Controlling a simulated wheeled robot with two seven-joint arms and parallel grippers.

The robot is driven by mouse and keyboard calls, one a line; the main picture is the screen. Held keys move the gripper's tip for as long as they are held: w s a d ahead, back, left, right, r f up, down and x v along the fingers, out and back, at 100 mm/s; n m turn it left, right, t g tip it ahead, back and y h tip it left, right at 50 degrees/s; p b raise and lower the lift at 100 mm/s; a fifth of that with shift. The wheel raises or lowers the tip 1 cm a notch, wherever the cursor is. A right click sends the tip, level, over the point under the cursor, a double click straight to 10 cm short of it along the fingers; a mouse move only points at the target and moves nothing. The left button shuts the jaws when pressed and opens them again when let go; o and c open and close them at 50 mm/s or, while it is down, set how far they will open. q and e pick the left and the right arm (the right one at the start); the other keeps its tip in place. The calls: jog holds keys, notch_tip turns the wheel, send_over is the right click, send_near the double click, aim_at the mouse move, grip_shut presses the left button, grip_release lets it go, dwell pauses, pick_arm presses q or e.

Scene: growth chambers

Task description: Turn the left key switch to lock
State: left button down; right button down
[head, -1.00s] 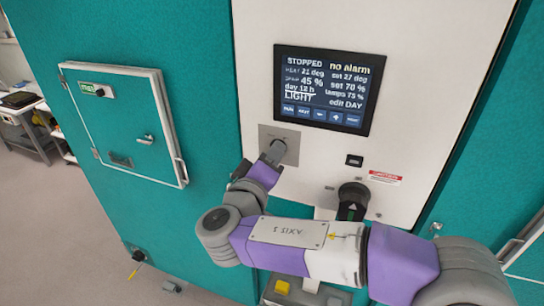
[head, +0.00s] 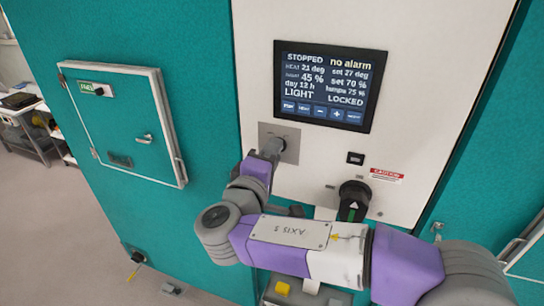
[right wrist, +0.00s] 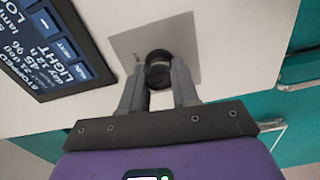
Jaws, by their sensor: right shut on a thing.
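The key switch (right wrist: 158,70) is a dark round knob on a square grey plate (head: 291,141) below the display; in the head view my gripper largely hides it. My right gripper (head: 272,150) reaches up to the plate. In the right wrist view its two fingers (right wrist: 158,78) are closed on either side of the knob. The display (head: 330,88) reads STOPPED, no alarm, and LOCKED at its lower right. My left gripper is in no view.
A black rotary handle (head: 353,200) with a green arrow sits right of my wrist. A small black socket (head: 355,158) and a red caution label (head: 386,175) are near it. A closed teal hatch (head: 125,125) is at left.

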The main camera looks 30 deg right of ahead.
jog(key=n, duration=0.3)
jog(key=shift+n, duration=0.3)
jog(key=shift+n+p, duration=0.6)
jog(key=shift+n, duration=1.1)
jog(key=c, duration=0.8)
grip_release()
jog(key=shift+c, duration=0.2)
jog(key=shift+a, duration=0.1)
jog(key=b+v, duration=0.1)
jog(key=v, duration=0.6)
jog(key=shift+s+a+b, duration=0.15)
jog(key=shift+a+b, duration=0.05)
jog(key=shift+b, duration=0.15)
